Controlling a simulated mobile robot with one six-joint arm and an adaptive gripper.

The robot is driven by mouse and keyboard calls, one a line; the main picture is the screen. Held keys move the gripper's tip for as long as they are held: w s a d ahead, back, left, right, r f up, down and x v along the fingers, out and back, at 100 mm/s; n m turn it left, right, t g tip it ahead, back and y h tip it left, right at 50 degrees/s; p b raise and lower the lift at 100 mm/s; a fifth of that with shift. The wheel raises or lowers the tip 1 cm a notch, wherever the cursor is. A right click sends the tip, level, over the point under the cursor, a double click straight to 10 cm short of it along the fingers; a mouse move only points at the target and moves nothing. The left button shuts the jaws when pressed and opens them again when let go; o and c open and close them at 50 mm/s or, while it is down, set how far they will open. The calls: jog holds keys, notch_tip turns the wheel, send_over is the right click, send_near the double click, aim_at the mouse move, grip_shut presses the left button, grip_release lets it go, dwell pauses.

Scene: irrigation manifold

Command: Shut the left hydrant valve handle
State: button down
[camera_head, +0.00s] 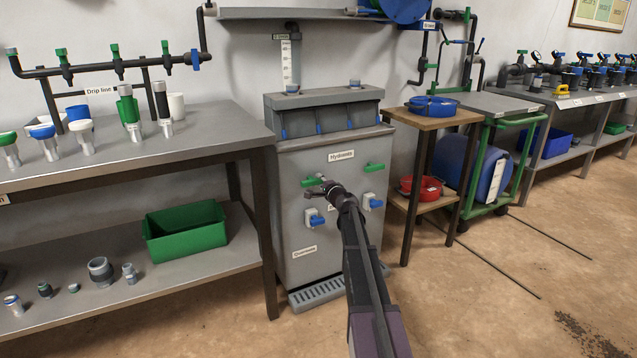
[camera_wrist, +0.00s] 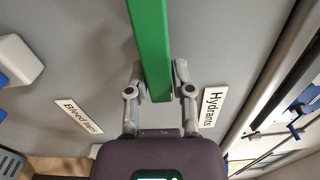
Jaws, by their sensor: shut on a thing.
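The left hydrant valve handle is a green bar (camera_head: 310,181) on the front of the grey hydrant cabinet (camera_head: 300,225), left of centre and below the "Hydrants" label. It lies about level in the head view. In the wrist view the green handle (camera_wrist: 153,40) runs from the top edge down between my two fingers. My gripper (camera_head: 326,187) is at the right part of this handle. In the wrist view my gripper (camera_wrist: 160,80) has a finger on each side of the bar and is shut on it. My gripper hides part of the handle in the head view.
The right green handle (camera_head: 374,167) is also about level. Blue bleed taps (camera_head: 316,219) and (camera_head: 375,203) sit below the handles. A steel bench (camera_head: 215,140) stands left and a wooden side table (camera_head: 440,120) right. The floor in front is clear.

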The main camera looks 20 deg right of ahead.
jog(key=c, duration=0.5)
grip_release()
jog(key=shift+f, duration=0.15)
jog(key=s, duration=1.2)
jog(key=shift+d, duration=0.2)
jog(key=shift+a, duration=0.1)
